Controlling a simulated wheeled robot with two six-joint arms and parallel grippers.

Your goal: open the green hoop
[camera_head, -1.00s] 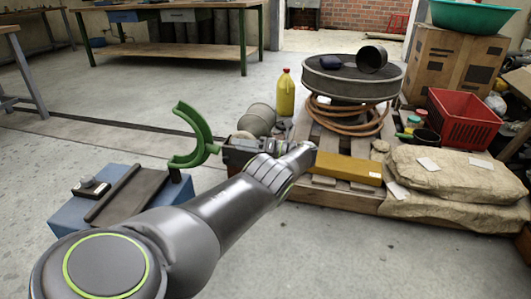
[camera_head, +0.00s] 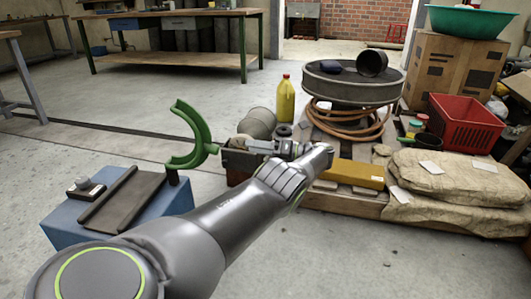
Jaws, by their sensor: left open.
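The gripper is open. The jaws are small here and overlap a dark crate behind, so I cannot tell whether they touch the hoop. My right gripper is not in view.
The box top carries a dark slab (camera_head: 125,198) and a small dark block. Behind the gripper stand a yellow bottle (camera_head: 285,102) and a pallet with a round grey drum top (camera_head: 350,88), coiled hose, a yellow bar (camera_head: 350,174) and sacks (camera_head: 455,180). The floor left of the hoop is clear.

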